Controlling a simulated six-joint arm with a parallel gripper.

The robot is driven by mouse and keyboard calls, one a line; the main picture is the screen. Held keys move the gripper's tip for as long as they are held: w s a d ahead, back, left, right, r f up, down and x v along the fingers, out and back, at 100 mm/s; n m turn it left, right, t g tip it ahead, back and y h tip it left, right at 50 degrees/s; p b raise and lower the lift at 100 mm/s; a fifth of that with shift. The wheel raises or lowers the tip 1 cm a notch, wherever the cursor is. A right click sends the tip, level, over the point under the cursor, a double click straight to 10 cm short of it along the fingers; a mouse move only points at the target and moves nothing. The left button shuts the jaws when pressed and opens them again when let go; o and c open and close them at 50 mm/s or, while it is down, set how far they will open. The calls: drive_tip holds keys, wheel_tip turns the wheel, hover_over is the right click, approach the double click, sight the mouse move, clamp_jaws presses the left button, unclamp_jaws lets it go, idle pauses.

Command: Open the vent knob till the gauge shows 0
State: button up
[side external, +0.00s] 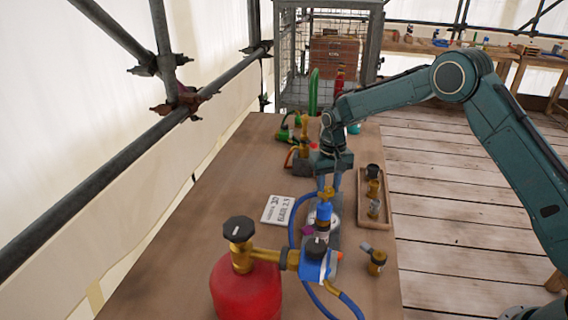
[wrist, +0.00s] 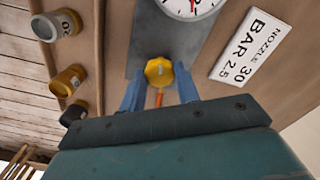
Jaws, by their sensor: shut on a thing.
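The vent knob (wrist: 159,71) is a yellow, many-sided knob over a grey plate in the wrist view. In the side view the brass-coloured knob (side external: 326,193) shows under my gripper (side external: 327,181). My gripper's blue fingers (wrist: 159,92) stand on both sides of the knob and are shut on it. The gauge (wrist: 190,6) has a white face and is cut off by the top edge of the wrist view; a reddish needle shows, but its reading cannot be told. In the side view the gauge (side external: 335,218) is mostly hidden behind the blue and brass fittings.
A red cylinder (side external: 246,290) with a black-capped valve and a blue hose (side external: 293,218) stand in front. A white card (side external: 277,210) lies left. A wooden tray (side external: 388,212) with brass fittings lies right, a loose fitting (side external: 375,260) nearer.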

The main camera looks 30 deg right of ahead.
sight(328, 189)
drive_tip(key=n, duration=0.4)
drive_tip(key=shift+n, duration=0.3)
drive_tip(key=n, duration=0.4)
drive_tip(key=shift+n, duration=0.3)
drive_tip(key=shift+r, duration=0.1)
drive_tip(key=o, duration=1)
drive_tip(key=shift+c, duration=0.2)
wheel_tip(328, 189, up, 14)
